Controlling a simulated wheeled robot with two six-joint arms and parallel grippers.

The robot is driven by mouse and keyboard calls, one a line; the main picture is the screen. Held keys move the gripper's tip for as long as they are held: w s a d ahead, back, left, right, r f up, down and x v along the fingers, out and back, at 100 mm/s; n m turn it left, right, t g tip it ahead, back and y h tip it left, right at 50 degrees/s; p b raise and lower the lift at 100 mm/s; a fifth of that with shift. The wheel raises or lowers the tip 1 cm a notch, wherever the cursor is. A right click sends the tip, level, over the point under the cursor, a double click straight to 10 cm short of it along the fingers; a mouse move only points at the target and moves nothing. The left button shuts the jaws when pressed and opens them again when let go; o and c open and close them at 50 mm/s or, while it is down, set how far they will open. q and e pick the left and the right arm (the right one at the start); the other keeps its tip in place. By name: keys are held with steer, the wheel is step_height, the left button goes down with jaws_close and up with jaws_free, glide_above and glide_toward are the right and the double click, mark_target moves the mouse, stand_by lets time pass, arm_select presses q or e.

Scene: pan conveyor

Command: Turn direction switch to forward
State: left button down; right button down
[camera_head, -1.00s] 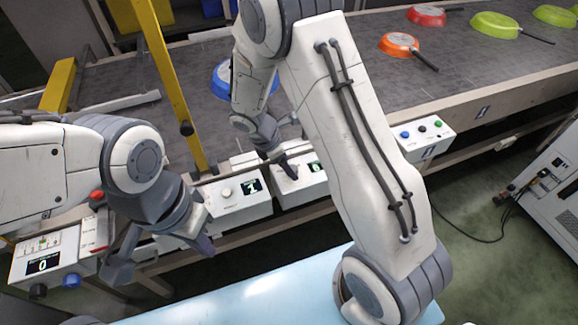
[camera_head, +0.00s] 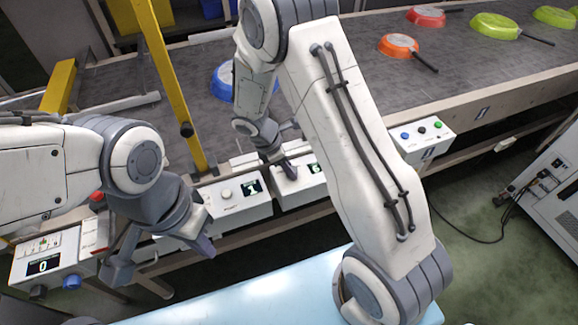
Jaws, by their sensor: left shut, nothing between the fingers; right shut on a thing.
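Two white control boxes stand along the conveyor's front edge. The middle box (camera_head: 232,208) has a round white knob (camera_head: 226,194) and a small dark display. The box to its right (camera_head: 304,187) has a green-lit display. My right gripper (camera_head: 290,172) is at this box's top, left of the display, shut on a small part there, likely a knob or switch, which the fingers hide. I cannot read any direction label. My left gripper (camera_head: 207,246) is shut and empty in front of and below the middle box, apart from its knob.
A box with a 0 display (camera_head: 45,262) and a blue knob (camera_head: 72,282) is at far left. A box with several buttons (camera_head: 424,136) is right of my arm. Several pans, such as an orange one (camera_head: 397,45), lie on the conveyor (camera_head: 330,60). A yellow post (camera_head: 170,85) stands behind.

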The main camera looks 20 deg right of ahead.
steer(key=m+p, duration=0.1)
steer(key=m+g+p, duration=0.1)
steer(key=m, duration=0.1)
steer(key=shift+w+r+m, duration=0.1)
steer(key=shift+w+m, duration=0.1)
steer(key=shift+m, duration=0.1)
steer(key=m+g, duration=0.1)
steer(key=m, duration=0.1)
steer(key=m+p, duration=0.1)
steer(key=shift+w+d+m+g+y, duration=0.1)
steer(key=shift+d+m+g+y, duration=0.05)
steer(key=shift+m+g+y, duration=0.25)
steer(key=m+g+y+p, duration=0.1)
steer(key=m, duration=0.3)
steer(key=shift+w+d, duration=0.15)
steer(key=shift+d+m+g+y, duration=0.15)
steer(key=shift+m+y, duration=0.3)
steer(key=shift+m, duration=0.65)
steer(key=shift+a+m+g+y, duration=0.1)
steer(key=shift+m+g+y, duration=0.25)
steer(key=shift+m, duration=0.75)
steer(key=shift+c, duration=2.1)
jaws_free()
steer(key=d+b+v, duration=0.1)
steer(key=v, duration=0.9)
steer(key=shift+a+r, duration=0.25)
steer(key=shift+a, duration=0.05)
